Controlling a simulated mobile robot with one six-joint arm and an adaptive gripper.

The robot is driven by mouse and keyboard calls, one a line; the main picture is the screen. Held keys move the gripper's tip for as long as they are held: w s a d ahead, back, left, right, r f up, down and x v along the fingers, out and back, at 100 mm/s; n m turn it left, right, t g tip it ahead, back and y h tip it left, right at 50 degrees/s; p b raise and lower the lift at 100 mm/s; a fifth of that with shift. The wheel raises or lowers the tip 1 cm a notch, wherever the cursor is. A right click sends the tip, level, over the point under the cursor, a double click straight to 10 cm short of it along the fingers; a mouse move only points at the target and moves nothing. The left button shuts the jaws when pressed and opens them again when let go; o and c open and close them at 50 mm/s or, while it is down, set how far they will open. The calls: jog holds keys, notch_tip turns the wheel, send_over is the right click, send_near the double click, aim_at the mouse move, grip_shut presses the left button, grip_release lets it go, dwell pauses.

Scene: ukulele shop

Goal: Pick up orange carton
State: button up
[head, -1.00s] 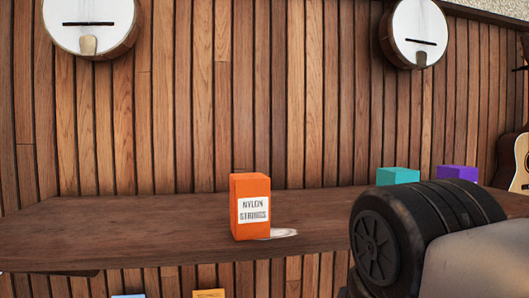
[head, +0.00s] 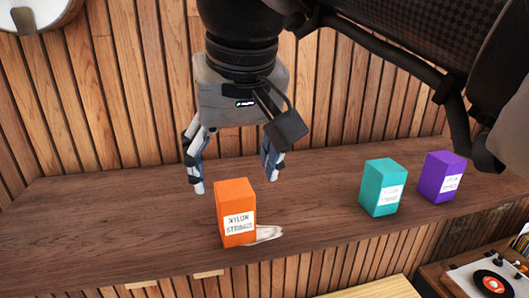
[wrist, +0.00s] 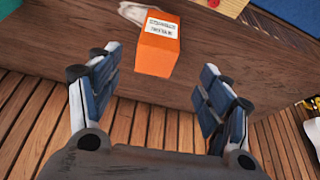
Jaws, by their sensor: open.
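The orange carton (head: 234,207) stands upright on the wooden shelf (head: 120,213), near its front edge, with a "Nylon Strings" label facing the head camera. In the head view, my gripper (head: 234,186) points down with its fingers spread, above and behind the carton. In the wrist view, the orange carton (wrist: 158,52) lies beyond the fingertips, roughly between their lines. My gripper (wrist: 155,72) is open and empty there, and no contact with the carton shows.
A teal carton (head: 378,192) and a purple carton (head: 438,180) stand to the right on the shelf. A whitish flat patch (head: 268,233) lies beside the orange carton. A plank wall (head: 120,100) rises behind. The shelf's left part is clear.

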aim_at(233, 193)
jog(key=x, duration=0.8)
jog(key=shift+w+f, duration=0.1)
jog(key=shift+w, duration=0.05)
jog(key=x, duration=0.2)
jog(key=w+x, duration=0.1)
jog(key=x, duration=0.2)
jog(key=shift+w+a, duration=0.1)
jog(key=shift+c, duration=0.4)
jog(key=c, duration=1.1)
